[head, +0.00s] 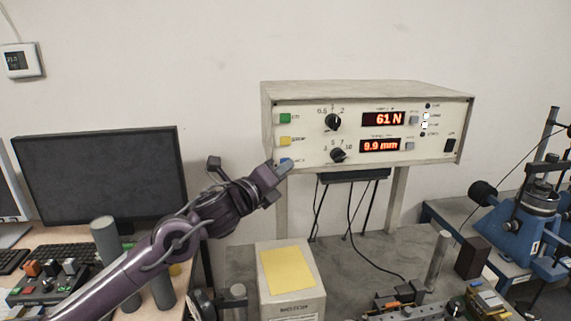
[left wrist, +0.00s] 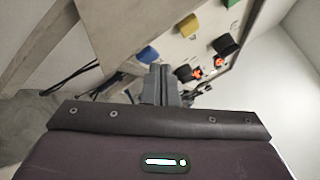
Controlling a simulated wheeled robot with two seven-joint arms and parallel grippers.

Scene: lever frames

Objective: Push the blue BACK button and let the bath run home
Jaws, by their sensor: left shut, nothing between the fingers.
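The control box (head: 365,125) has a green button, a yellow button (head: 285,141) and, lowest, the blue button (head: 286,161) down its left side. Its red displays read 61 N and 9.9 mm. My left gripper (head: 283,169) is shut and empty, with its fingertips at the lower edge of the blue button, partly covering it. In the left wrist view the blue button (left wrist: 148,54) shows just beside the shut fingertips (left wrist: 160,70). I cannot tell whether they touch. I cannot pick out the bath for certain. My right gripper is not in view.
A cardboard-coloured box with a yellow sheet (head: 289,270) stands below the control box. A dark monitor (head: 100,175) is at the left. Blue machinery (head: 515,225) stands at the right. Two knobs (head: 333,122) sit right of the buttons. Cables hang under the box.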

